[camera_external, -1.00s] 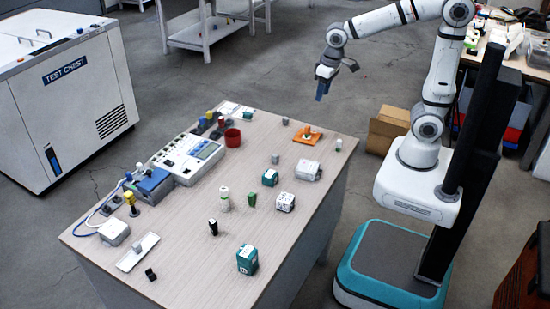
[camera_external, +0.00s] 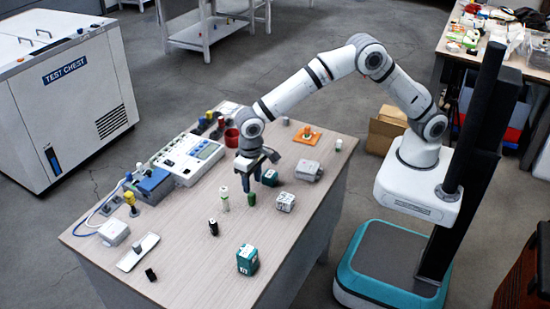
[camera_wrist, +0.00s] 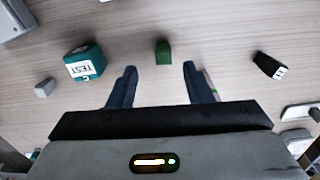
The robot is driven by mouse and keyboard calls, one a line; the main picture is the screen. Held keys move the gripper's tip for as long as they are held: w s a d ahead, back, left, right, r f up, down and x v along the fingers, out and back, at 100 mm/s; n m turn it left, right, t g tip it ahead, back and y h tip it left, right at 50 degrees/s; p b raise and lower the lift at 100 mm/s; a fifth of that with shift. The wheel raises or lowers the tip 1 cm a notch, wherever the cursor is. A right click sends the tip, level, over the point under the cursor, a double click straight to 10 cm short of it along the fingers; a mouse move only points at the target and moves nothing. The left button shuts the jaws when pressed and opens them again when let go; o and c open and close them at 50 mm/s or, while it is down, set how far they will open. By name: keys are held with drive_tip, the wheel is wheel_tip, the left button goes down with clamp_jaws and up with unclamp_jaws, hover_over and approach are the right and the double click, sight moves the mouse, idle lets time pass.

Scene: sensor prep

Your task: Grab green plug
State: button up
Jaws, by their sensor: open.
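The green plug (camera_external: 251,199) stands on the table in the external view, right beside the fingertips. In the wrist view the green plug (camera_wrist: 163,52) shows as a small green block just beyond the gap between the fingers. My gripper (camera_external: 254,186) points down over the middle of the table. In the wrist view my gripper (camera_wrist: 160,68) is open, with nothing between its two dark fingers.
A white cylinder with a green cap (camera_external: 224,199) stands left of the plug. A black plug (camera_external: 213,226) stands nearer the camera.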

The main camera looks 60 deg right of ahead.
sight(251, 194)
drive_tip(key=f, duration=0.3)
drive_tip(key=f+p, duration=0.1)
drive_tip(key=f, duration=0.3)
drive_tip(key=shift+w+a, duration=0.2)
drive_tip(key=shift+c, duration=0.3)
clamp_jaws()
